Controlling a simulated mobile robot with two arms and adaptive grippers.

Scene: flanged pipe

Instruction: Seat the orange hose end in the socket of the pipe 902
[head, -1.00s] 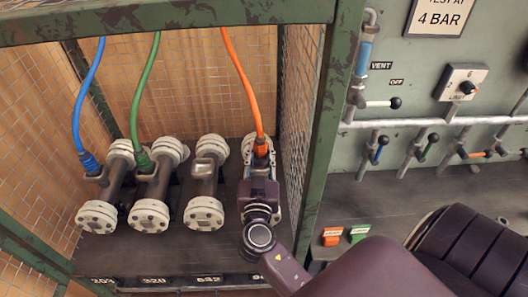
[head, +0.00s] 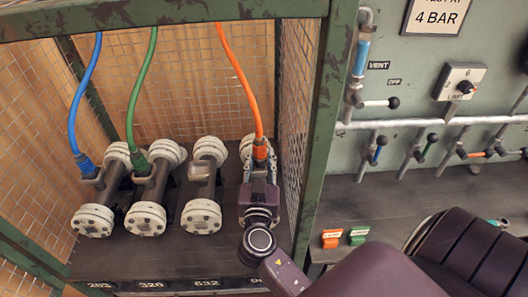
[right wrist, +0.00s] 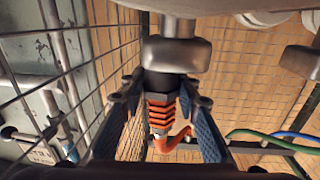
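The orange hose end (head: 260,151) is at the socket of the rightmost pipe (head: 247,147), whose floor label is mostly covered by my arm. In the right wrist view the hose end (right wrist: 160,112) has its black collar against the metal socket (right wrist: 176,52); how deep it sits I cannot tell. My right gripper (head: 260,166) has one finger on each side of the hose end. In the right wrist view, its fingers (right wrist: 160,100) stand apart, with a gap visible beside the orange part. My left gripper is not in view.
Three flanged pipes stand to the left; a blue hose (head: 75,105) and a green hose (head: 134,100) run to two of them, and the third (head: 203,180) has no hose. A mesh wall (head: 297,120) and green post (head: 322,140) are close on the right.

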